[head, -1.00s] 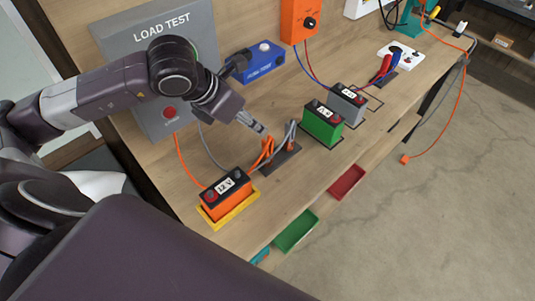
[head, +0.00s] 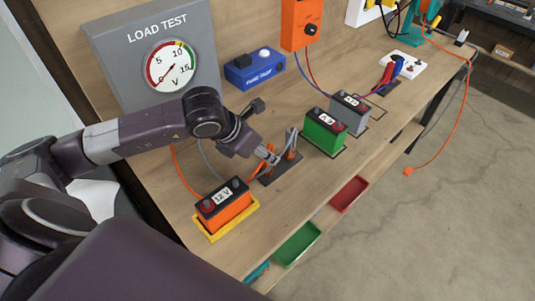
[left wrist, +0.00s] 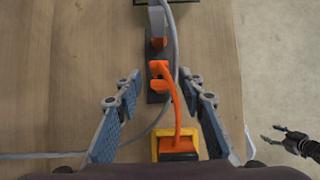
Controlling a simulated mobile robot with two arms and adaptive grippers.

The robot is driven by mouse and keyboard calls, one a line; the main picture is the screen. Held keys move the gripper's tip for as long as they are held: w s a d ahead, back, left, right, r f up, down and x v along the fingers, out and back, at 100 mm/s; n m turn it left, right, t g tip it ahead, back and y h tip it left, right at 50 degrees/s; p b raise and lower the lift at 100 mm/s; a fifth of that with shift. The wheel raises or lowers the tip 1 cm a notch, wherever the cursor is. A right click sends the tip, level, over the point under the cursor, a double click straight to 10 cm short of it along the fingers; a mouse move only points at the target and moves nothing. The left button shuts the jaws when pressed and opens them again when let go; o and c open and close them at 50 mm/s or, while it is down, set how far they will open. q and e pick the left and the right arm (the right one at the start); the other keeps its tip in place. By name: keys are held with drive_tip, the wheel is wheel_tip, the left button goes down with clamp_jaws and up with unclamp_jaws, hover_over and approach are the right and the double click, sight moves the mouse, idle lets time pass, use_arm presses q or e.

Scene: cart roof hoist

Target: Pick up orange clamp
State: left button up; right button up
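The orange clamp (head: 257,168) stands on a dark holder plate (head: 281,170) on the workbench, partly hidden by my left gripper (head: 268,155) in the head view. In the left wrist view the orange clamp (left wrist: 158,80) and its orange cable lie between the spread fingers of my left gripper (left wrist: 164,98). These fingers are open, with gaps on both sides, and I see no contact. My right gripper (left wrist: 274,134) shows at the right edge of the left wrist view, off the bench over the floor, with its fingers apart.
A grey clamp (head: 291,143) stands beside the orange one on the same plate. A 12 V orange battery (head: 224,205) sits in a yellow tray (head: 231,228) in front. Green (head: 323,132) and grey (head: 349,113) batteries stand to the right. Cables run around the clamps.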

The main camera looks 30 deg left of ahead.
use_arm(q)
drive_tip(key=shift+x, duration=1.2)
clamp_jaws()
